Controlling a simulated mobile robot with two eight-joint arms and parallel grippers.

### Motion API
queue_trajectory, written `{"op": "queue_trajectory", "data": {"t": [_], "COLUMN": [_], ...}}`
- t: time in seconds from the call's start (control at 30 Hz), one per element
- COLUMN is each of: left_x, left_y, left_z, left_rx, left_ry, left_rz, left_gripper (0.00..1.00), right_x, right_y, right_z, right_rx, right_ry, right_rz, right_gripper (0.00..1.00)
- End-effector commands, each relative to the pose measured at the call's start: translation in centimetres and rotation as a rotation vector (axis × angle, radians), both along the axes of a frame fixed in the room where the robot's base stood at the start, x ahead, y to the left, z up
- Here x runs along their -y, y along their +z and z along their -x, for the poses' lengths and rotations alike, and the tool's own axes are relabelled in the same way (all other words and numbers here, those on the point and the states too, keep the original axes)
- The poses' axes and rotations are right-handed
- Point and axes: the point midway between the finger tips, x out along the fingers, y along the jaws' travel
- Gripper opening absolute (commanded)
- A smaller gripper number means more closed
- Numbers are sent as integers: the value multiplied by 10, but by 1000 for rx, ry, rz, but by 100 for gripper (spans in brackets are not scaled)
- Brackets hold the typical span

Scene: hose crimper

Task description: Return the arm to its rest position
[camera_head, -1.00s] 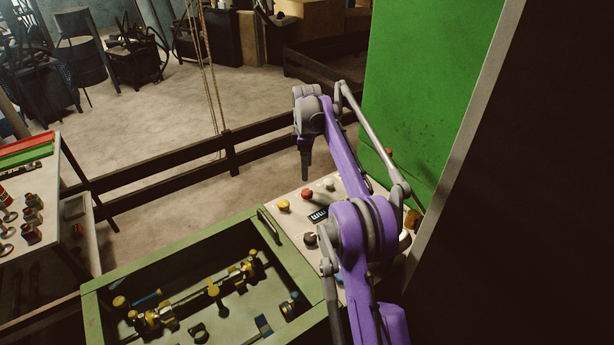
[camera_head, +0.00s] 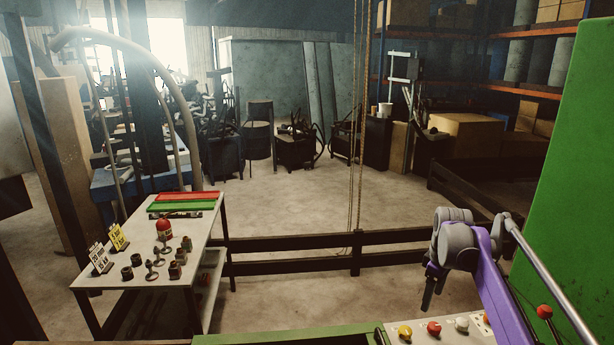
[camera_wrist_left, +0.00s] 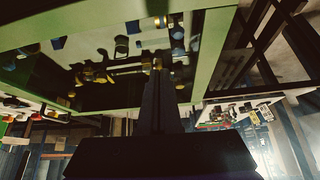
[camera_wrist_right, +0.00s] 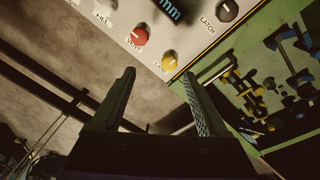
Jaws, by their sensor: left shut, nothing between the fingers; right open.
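My right arm (camera_head: 500,280) is purple and grey and reaches in from the lower right in the head view. Its gripper (camera_head: 428,292) hangs down above the control panel's left side. In the right wrist view the right gripper (camera_wrist_right: 160,100) is open and empty, with the fingers apart and the panel beyond them. My left gripper (camera_wrist_left: 157,75) shows in the left wrist view, shut and empty, in front of the green-framed tray. The left arm is not in the head view.
The control panel (camera_head: 447,338) carries yellow, red and white buttons. A green cabinet (camera_head: 575,190) stands at right. A dark rail (camera_head: 300,243) crosses the middle. A parts table (camera_head: 140,245) with fittings and sign cards stands at left. The green-framed tray (camera_wrist_left: 205,75) holds fittings.

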Motion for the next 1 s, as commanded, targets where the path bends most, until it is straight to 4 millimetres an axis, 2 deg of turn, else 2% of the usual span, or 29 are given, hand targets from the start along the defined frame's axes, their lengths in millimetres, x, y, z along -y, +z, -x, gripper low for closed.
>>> {"op": "queue_trajectory", "data": {"t": [0.03, 0.17, 0.37, 0.57, 0.7, 0.83, 1.0], "left_x": [0, 0, 0, 0, 0, 0, 0], "left_y": [0, 0, 0, 0, 0, 0, 0], "left_z": [0, 0, 0, 0, 0, 0, 0], "left_rx": [0, 0, 0, 0, 0, 0, 0], "left_ry": [0, 0, 0, 0, 0, 0, 0], "left_rz": [0, 0, 0, 0, 0, 0, 0], "left_gripper": [0, 0, 0, 0, 0, 0, 0], "right_x": [-15, -45, -87, -121, -139, -150, -157], "right_y": [8, 18, 16, -9, -39, -67, -90], "right_z": [16, 52, 119, 193, 243, 279, 302], "right_rx": [24, 92, 198, 298, 362, 407, 437], "right_ry": [-34, -136, -289, -438, -536, -611, -667], "right_rz": [0, -7, -39, -100, -155, -206, -247], "right_gripper": [77, 77, 77, 77, 77, 77, 77]}}
